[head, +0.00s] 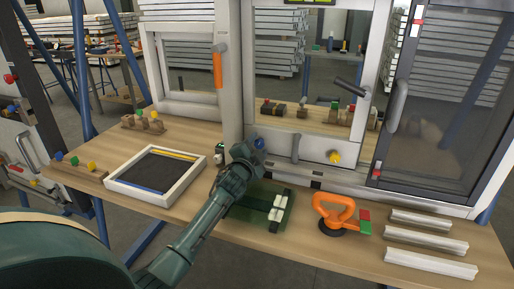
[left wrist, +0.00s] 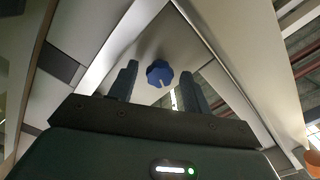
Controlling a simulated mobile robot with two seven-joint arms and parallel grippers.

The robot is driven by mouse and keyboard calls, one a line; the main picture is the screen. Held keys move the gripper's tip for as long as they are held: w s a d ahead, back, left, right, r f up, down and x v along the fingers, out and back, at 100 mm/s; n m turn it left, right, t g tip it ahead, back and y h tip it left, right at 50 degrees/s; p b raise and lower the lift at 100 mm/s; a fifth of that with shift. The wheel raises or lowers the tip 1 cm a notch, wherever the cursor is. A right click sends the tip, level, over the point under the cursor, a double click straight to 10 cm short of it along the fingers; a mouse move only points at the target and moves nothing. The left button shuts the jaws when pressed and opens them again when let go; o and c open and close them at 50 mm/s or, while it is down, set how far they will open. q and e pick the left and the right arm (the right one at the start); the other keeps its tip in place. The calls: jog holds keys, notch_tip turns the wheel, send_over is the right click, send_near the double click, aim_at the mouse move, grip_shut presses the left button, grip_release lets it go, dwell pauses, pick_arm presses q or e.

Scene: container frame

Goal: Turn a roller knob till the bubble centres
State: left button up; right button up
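A blue roller knob (head: 259,143) sits low on the pale frame, right by my left gripper (head: 247,152), which partly hides it. In the left wrist view the blue knob (left wrist: 160,72) shows a pale notch and lies in the gap between the two dark fingers of my left gripper (left wrist: 158,84). The fingers are apart, with space on both sides of the knob; I cannot tell how far ahead of the tips it is. A yellow knob (head: 335,157) sits further right on the frame. I cannot make out a bubble. My right gripper is not in view.
On the wooden bench (head: 305,255) are a black-bottomed tray (head: 113,185), a dark green mat (head: 245,216), an orange suction lifter (head: 334,211) and several metal profiles (head: 430,262). A dark glazed sash (head: 435,100) stands open at the right. A grey handle (head: 296,147) is between the knobs.

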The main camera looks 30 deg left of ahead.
pick_arm(q)
jog(key=v, duration=1.3)
jog(key=shift+s+p, duration=0.1)
jog(key=shift+p, duration=0.2)
